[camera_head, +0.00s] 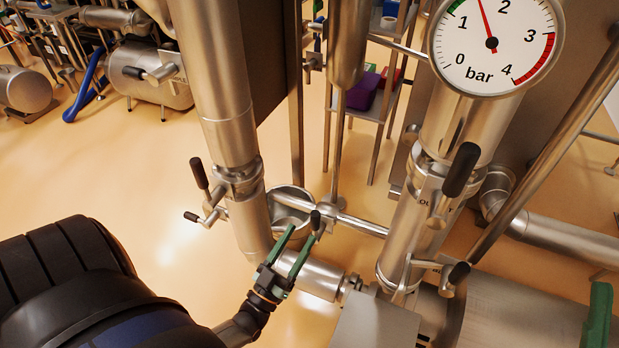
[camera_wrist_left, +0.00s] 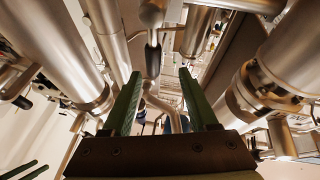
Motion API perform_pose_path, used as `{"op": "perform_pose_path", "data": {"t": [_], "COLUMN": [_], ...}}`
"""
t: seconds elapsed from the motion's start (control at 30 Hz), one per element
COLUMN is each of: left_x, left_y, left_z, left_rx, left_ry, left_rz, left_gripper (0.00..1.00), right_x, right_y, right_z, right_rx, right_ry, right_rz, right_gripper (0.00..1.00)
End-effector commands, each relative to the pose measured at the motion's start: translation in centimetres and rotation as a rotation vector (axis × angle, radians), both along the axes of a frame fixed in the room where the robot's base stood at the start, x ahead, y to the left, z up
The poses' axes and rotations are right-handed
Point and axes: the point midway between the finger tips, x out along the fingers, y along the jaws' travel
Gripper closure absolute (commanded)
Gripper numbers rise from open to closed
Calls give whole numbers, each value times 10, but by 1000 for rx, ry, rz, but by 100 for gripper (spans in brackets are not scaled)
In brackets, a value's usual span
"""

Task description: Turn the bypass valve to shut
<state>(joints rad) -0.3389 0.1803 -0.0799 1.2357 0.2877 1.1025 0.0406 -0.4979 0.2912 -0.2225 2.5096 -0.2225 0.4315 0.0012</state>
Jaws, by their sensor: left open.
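A steel valve lever with a black grip (camera_head: 315,220) stands up by the short cross pipe (camera_head: 318,277) between two upright pipes; no label on it is readable, so I cannot be sure it is the bypass valve. My left gripper (camera_head: 302,233) is open, its green fingers pointing up at this grip, apparently empty. In the left wrist view the black grip (camera_wrist_left: 153,62) shows between and beyond the fingertips (camera_wrist_left: 160,73); contact cannot be told. One green finger (camera_head: 599,318) at the right edge of the head view looks like my right gripper; its other finger is hidden.
The left upright pipe (camera_head: 222,85) has a black-gripped lever (camera_head: 200,174). The right upright pipe (camera_head: 402,225) has a large black-gripped lever (camera_head: 461,170), a partly readable "OUT" label and a pressure gauge (camera_head: 491,44). A shelf (camera_head: 392,105) stands behind.

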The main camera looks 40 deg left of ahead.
Motion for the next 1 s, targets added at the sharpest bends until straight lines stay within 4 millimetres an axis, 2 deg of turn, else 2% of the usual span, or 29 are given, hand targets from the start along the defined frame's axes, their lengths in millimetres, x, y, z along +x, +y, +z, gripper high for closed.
{"op": "perform_pose_path", "data": {"t": [0.1, 0.3, 0.8, 0.9, 1.0], "left_x": [-17, -30, -29, -28, -23], "left_y": [-1, -2, -2, -5, -14], "left_z": [-8, -13, -13, -6, 9], "left_rx": [0, 0, 0, -2, -2], "left_ry": [1, 0, 0, 18, 77], "left_rz": [1, 1, 0, -7, -30], "left_gripper": [41, 41, 41, 41, 41], "right_x": [0, 0, 0, 5, 19], "right_y": [0, 0, -1, -1, -3], "right_z": [0, 0, 0, 1, 1], "right_rx": [0, 1, 5, 6, 4], "right_ry": [0, 0, 5, 32, 113], "right_rz": [-1, -2, -3, -9, -27], "right_gripper": [20, 20, 20, 20, 20]}}
